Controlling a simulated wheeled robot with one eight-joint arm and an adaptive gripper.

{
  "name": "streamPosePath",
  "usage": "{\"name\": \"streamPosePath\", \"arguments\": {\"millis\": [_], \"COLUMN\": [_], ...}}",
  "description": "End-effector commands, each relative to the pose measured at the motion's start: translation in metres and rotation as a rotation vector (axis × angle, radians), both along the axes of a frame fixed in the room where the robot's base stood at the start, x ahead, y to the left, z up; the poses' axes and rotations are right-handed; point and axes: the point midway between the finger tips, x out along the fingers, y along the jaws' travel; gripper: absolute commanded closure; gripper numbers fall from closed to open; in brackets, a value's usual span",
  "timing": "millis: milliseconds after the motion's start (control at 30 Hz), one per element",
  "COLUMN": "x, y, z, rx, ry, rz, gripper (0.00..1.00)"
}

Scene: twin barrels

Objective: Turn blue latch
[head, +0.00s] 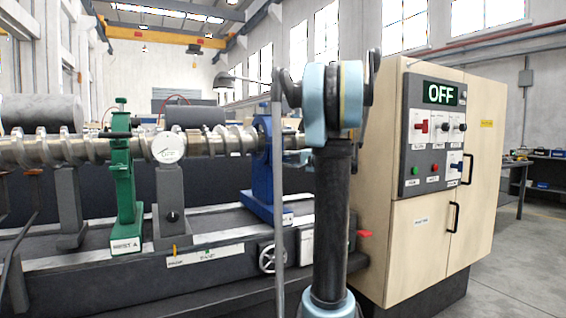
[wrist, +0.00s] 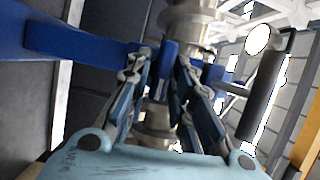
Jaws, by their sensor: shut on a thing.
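A blue stand (head: 262,170) holds the right part of the long metal screw shaft (head: 75,150) in the head view. In the wrist view, blue metal of this stand (wrist: 60,42) crosses at the left. My gripper (wrist: 163,62) has its two fingers closed on a small upright blue piece, which looks like the blue latch (wrist: 168,58). The shaft (wrist: 190,18) passes just behind it. In the head view my own arm stands right of the blue stand, and I cannot make out the fingers or their contact there.
A green stand (head: 124,180) and a round gauge (head: 168,147) are left of the blue stand. A dark cylinder (wrist: 262,95) is right of my fingers.

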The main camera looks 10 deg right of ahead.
Motion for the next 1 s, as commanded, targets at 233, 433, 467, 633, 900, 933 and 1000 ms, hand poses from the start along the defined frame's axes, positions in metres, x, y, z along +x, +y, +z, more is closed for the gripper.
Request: {"name": "streamPosePath", "arguments": {"millis": [233, 433, 467, 633, 900, 933, 1000], "x": [-0.0006, -0.0004, -0.0004, -0.0002, -0.0001, -0.0001, -0.0001], "y": [-0.001, -0.0006, -0.0006, -0.0003, 0.0002, 0.0003, 0.0003], "z": [-0.0038, -0.004, -0.0041, -0.0041, -0.0028, -0.0027, -0.0024], "rx": [0.045, 0.051, 0.051, 0.05, 0.052, 0.052, 0.053], "ry": [0.018, 0.021, 0.021, 0.022, 0.019, 0.019, 0.02], "rz": [-0.004, -0.004, -0.004, -0.004, -0.002, -0.002, -0.002], "gripper": [1.0, 1.0, 1.0, 1.0, 0.67, 0.67, 0.67]}}
